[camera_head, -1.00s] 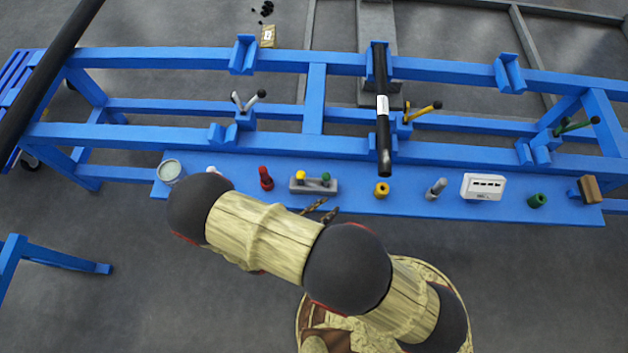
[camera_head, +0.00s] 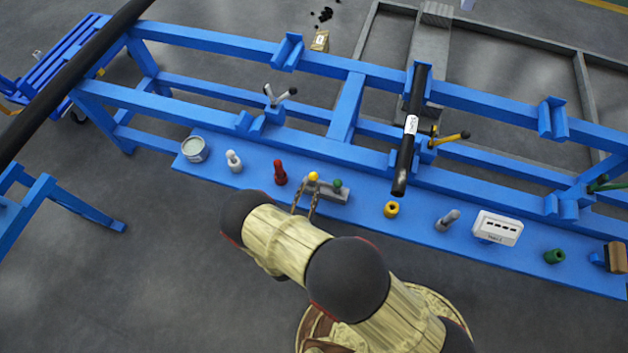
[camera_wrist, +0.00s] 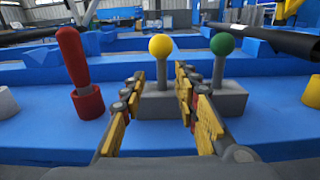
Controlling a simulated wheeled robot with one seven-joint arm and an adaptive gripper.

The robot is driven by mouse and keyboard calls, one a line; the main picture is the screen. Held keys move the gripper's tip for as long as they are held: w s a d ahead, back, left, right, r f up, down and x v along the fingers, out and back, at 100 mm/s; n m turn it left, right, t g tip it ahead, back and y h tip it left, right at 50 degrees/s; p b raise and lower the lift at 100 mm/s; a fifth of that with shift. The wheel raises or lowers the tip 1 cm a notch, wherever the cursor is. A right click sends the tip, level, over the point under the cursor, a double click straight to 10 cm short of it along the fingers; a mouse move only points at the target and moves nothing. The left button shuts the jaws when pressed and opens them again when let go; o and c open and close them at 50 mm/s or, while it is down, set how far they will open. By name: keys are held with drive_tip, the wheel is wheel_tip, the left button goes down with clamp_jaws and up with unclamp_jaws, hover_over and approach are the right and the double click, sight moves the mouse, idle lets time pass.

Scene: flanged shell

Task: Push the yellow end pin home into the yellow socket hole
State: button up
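A pin with a yellow ball head (camera_head: 313,176) stands upright in a grey block (camera_head: 345,196) on the blue shelf, beside a green-headed pin (camera_head: 337,184). In the wrist view the yellow pin (camera_wrist: 160,46) is straight ahead, between the fingers as seen from the wrist. My gripper (camera_wrist: 160,82) is open, low in front of the block, with nothing held; I cannot tell whether the tips reach around the stem. It also shows in the head view (camera_head: 306,202). A yellow ring-shaped socket (camera_head: 391,209) with a dark hole stands right of the block.
A red-handled piece (camera_head: 280,172) stands left of the block. A grey pin (camera_head: 447,220), white box (camera_head: 497,228) and green socket (camera_head: 554,256) stand to the right. A black tube (camera_head: 405,160) overhangs the shelf behind the yellow socket.

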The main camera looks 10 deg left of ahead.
sight(313, 184)
drive_tip(key=w, duration=0.2)
drive_tip(key=w+b, duration=0.1)
drive_tip(key=shift+w+d+f, duration=0.2)
drive_tip(key=shift+w+d, duration=0.1)
drive_tip(key=shift+d, duration=0.05)
drive_tip(key=shift+w+r, duration=0.1)
drive_tip(key=shift+w, duration=0.45)
drive_tip(key=c, duration=0.8)
clamp_jaws()
